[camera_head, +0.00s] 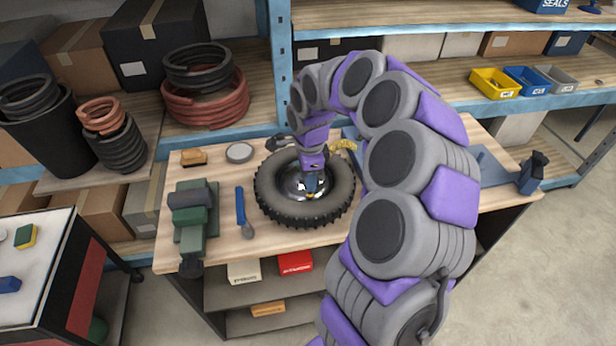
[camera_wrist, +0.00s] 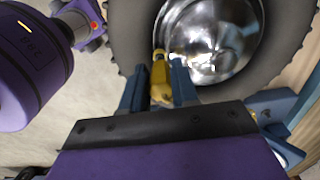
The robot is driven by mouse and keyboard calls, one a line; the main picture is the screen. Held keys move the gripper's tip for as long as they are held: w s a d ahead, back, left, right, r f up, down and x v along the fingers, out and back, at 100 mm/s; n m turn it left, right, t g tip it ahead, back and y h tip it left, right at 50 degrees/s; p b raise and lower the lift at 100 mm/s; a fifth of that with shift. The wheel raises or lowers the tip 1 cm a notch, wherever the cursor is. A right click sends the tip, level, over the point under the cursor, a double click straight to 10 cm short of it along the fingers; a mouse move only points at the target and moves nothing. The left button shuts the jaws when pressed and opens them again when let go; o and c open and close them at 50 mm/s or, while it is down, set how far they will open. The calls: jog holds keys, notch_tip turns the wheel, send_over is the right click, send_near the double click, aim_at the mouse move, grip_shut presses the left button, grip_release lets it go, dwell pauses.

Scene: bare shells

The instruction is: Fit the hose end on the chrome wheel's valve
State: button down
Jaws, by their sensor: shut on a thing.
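The chrome wheel (camera_head: 293,184) lies flat inside a black knobbly tyre (camera_head: 268,200) on the wooden bench. In the wrist view, the shiny chrome wheel (camera_wrist: 215,42) fills the upper middle. My gripper (camera_head: 311,189) is low over the wheel. In the wrist view its blue fingers (camera_wrist: 160,82) are shut on a yellow, brass-like hose end (camera_wrist: 161,88). The hose end's tip points at the border between tyre and chrome. The valve cannot be made out, and I cannot tell whether the tip touches it.
A green-grey vise (camera_head: 193,218) and a blue-handled tool (camera_head: 241,212) lie left of the tyre. A yellow coil (camera_head: 343,146) is behind it. A blue fixture (camera_head: 531,173) stands at the bench's right end. Shelves with boxes rise behind; a cart (camera_head: 38,255) is at the left.

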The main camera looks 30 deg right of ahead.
jog(key=shift+a+f+b, duration=0.15)
jog(key=shift+f+b, duration=0.5)
jog(key=shift+b, duration=0.1)
dwell(0.8)
jog(key=c, duration=0.8)
grip_release()
jog(key=shift+o, duration=0.5)
jog(key=o, duration=0.5)
jog(key=shift+r, duration=0.5)
jog(key=shift+r, duration=0.35)
jog(key=shift+r+p, duration=0.3)
jog(key=shift+r, duration=0.5)
